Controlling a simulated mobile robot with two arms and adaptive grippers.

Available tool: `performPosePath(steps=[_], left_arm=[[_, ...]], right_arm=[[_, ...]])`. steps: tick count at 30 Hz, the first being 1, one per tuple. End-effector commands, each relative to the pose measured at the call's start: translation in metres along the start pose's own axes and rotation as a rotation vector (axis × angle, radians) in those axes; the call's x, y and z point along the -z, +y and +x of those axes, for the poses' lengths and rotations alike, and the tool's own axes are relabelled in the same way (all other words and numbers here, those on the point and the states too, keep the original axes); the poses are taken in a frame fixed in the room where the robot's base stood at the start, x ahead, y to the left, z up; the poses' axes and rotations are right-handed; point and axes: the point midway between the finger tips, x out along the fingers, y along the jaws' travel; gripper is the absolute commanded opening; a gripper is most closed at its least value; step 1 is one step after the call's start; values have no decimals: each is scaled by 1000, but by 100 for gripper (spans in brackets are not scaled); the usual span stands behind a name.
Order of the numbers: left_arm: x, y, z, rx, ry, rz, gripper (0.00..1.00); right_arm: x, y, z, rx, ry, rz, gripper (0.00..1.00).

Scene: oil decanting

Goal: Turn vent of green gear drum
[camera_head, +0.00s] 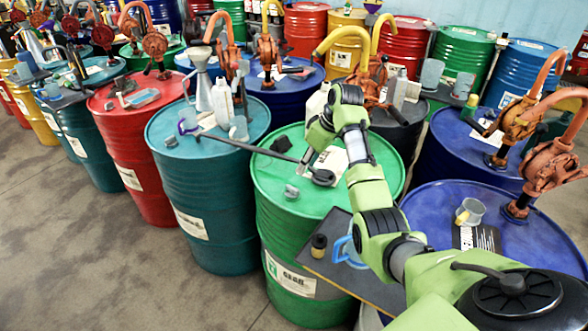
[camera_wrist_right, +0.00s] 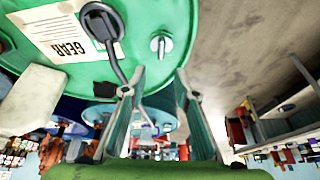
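The green gear drum (camera_head: 270,225) stands upright in the middle of the head view, with a GEAR label on its side. A small grey metal fitting, likely its vent (camera_head: 291,191), sits on the lid near the front edge. The vent also shows in the right wrist view (camera_wrist_right: 160,43). A long dark tool (camera_head: 250,148) lies across the lid, its round head (camera_head: 324,177) near the lid's middle. My right gripper (camera_head: 305,160) is low over the lid, open; its fingers (camera_wrist_right: 160,78) are spread, with the tool's shaft by one fingertip. My left gripper is not in view.
A teal drum (camera_head: 200,235) with a funnel (camera_head: 200,62) and jugs stands to the left. A blue drum (camera_head: 440,205) with a rusty pump (camera_head: 545,165) stands right. The floor at left is clear.

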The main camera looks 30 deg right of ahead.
Motion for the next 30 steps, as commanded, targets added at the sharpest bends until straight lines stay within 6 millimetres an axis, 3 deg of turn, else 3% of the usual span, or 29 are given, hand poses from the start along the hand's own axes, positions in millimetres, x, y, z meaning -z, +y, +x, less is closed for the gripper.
performPosePath(steps=[6,16,20,26,30], left_arm=[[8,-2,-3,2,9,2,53],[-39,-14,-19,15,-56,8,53],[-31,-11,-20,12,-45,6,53],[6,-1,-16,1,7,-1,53],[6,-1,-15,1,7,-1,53]], right_arm=[[0,-1,9,2,-1,1,28],[0,-1,70,4,-3,2,28],[0,-1,94,4,-2,1,28],[0,0,122,1,-1,1,28],[0,0,133,2,-1,0,28]])
